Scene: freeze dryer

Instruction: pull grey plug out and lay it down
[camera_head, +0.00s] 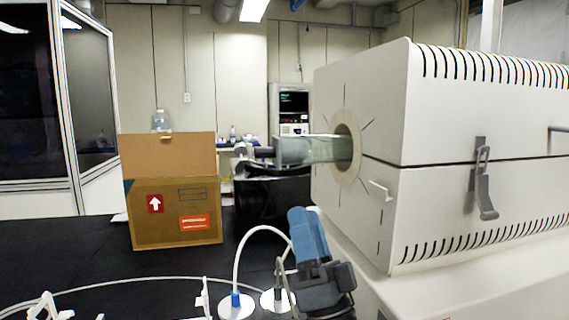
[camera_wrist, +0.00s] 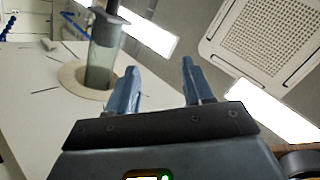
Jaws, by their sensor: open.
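The grey plug (camera_head: 264,152) sits in the open left end of a clear glass tube (camera_head: 308,150). The tube sticks out level from the round port (camera_head: 347,150) of the white machine. In the wrist view the plug (camera_wrist: 110,15) is at the top edge, partly cut off, with the tube (camera_wrist: 101,62) below it. My gripper (camera_head: 299,213) is below the tube, in front of the machine, with its blue fingers pointing up. In the wrist view my gripper (camera_wrist: 159,70) has its fingers apart with nothing between them. It is clear of the plug.
The white machine (camera_head: 360,220) fills the right side. An open cardboard box (camera_head: 176,212) stands on the black table (camera_head: 90,260) at left. White discs with a hose (camera_head: 236,305) are at the front. The table left of the box is mostly clear.

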